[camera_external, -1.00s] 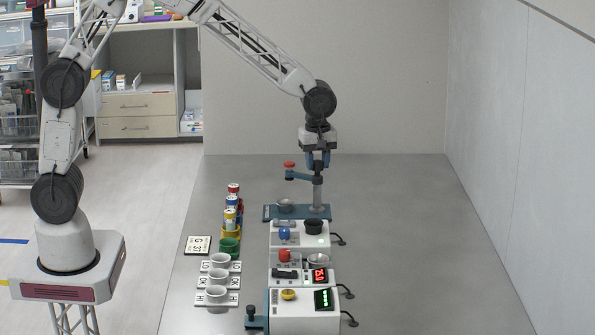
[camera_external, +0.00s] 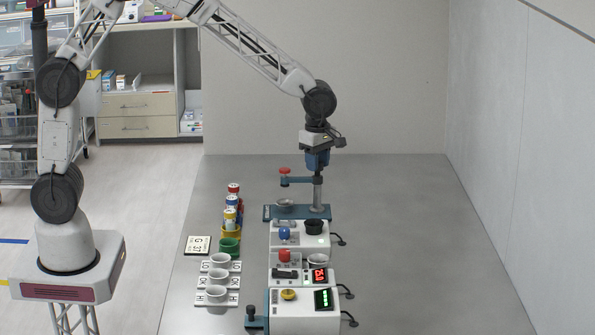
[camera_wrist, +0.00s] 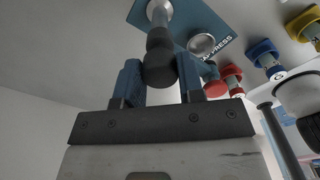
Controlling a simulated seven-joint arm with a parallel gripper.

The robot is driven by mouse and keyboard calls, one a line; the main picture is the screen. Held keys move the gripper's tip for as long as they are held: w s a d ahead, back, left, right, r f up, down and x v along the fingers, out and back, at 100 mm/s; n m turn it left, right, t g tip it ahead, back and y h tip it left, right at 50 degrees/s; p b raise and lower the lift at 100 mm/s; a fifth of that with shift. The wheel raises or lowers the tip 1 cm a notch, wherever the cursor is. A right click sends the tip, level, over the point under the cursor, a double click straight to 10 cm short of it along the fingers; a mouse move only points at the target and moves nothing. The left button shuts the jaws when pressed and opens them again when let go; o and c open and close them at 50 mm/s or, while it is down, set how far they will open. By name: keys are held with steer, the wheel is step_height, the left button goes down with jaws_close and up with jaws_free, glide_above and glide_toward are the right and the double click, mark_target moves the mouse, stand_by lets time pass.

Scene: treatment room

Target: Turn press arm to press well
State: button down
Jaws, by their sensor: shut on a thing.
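The press stands at the back of the device row, with a blue base plate (camera_external: 269,213) and an upright grey post (camera_external: 318,192). Its press arm (camera_external: 299,181) extends left from the post and ends in a red knob (camera_external: 284,171); the knob also shows in the wrist view (camera_wrist: 216,89). The grey press well (camera_external: 285,203) sits on the plate, below the knob in the external view; it shows in the wrist view too (camera_wrist: 201,44). I cannot tell whether they line up exactly. My gripper (camera_external: 317,164) points down, shut on the dark hub (camera_wrist: 160,67) atop the post.
In front of the press stand several white devices (camera_external: 300,240) with cables. To their left are white cups (camera_external: 218,280), a green cup (camera_external: 229,246), stacked coloured containers (camera_external: 232,205) and a sign card (camera_external: 198,245). The grey table (camera_external: 420,240) is clear on the right.

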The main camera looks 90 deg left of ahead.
steer(key=shift+r, duration=0.1)
steer(key=c, duration=0.7)
jaws_free()
steer(key=shift+c, duration=0.2)
steer(key=shift+r, duration=3.85)
